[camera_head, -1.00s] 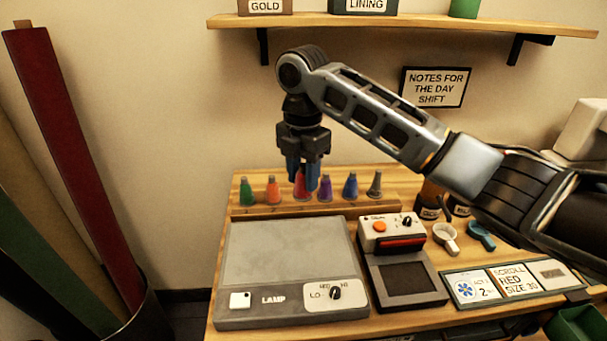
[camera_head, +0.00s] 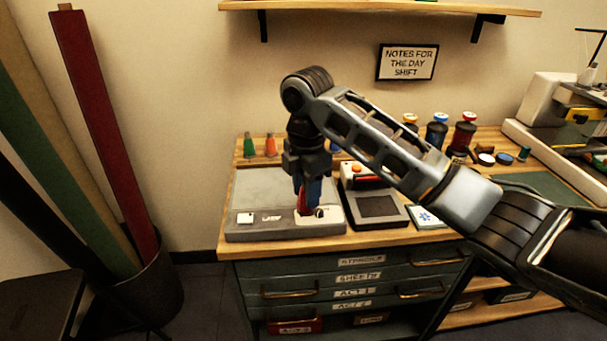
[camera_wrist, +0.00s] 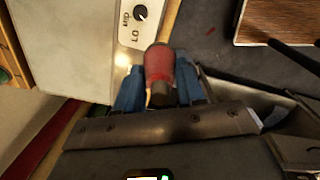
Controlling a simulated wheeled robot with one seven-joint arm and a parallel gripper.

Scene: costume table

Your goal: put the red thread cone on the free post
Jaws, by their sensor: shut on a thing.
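My gripper (camera_head: 307,205) points down over the front right corner of the grey lamp box. It is shut on the red thread cone (camera_wrist: 158,72), which sits between the blue fingers in the wrist view. In the head view only a sliver of the red cone (camera_head: 301,204) shows between the fingers. On the cone rack at the back, a green cone (camera_head: 249,147) and an orange cone (camera_head: 270,147) show. My arm hides most of the rack, and I cannot make out the free post.
The lamp box (camera_head: 262,185) lies under my gripper, its knob panel partly covered. A device with a dark screen (camera_head: 378,207) stands to its right. Several spools and a sewing machine (camera_head: 560,110) are farther right. Drawers (camera_head: 350,280) are below the table's front edge.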

